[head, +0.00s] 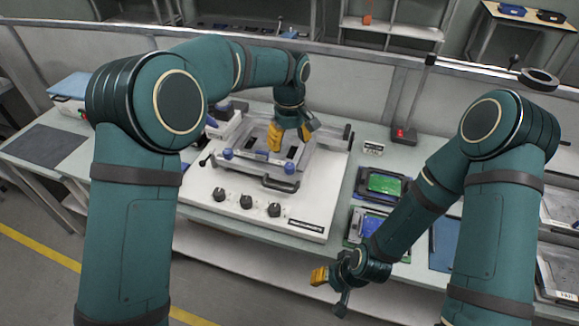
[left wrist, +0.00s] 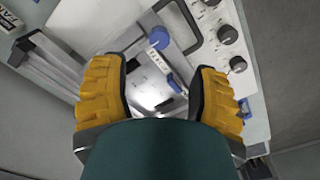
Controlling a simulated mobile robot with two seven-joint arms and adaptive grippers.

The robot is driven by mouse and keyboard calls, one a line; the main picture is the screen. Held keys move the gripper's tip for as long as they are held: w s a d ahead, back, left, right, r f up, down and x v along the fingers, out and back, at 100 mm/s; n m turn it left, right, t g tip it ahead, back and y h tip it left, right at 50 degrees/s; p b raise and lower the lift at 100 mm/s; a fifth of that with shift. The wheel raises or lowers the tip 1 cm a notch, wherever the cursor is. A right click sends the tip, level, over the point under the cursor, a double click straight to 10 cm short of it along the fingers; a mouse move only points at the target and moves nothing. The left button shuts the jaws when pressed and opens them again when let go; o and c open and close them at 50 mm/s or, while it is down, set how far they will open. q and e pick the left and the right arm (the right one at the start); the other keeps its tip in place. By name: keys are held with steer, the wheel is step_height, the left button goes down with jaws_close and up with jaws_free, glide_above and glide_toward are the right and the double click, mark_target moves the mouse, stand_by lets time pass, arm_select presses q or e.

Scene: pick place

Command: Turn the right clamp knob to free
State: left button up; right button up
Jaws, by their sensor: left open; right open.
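The right clamp knob (head: 291,167) is blue and sits at the front right corner of the metal frame on the white fixture (head: 325,190). A matching left blue knob (head: 228,153) sits at the front left. My left gripper (head: 290,136) is open above the frame, behind the right knob and apart from it. In the left wrist view its yellow fingers (left wrist: 160,95) are spread. The blue knob (left wrist: 159,38) beyond them looks like the right one, with the other blue knob (left wrist: 174,82) lower. My right gripper (head: 330,290) is open and empty in front of the bench.
Several black dials (head: 246,202) line the fixture's front, below a dark handle (head: 280,185). Trays with a green board (head: 384,184) lie to the right, near a red button box (head: 404,134). A dark mat (head: 43,145) lies on the left bench.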

mark_target(290, 165)
arm_select(q)
step_height(290, 165, down, 10)
steer(key=shift+r+b, duration=0.1)
steer(key=shift+b, duration=0.45)
jaws_close()
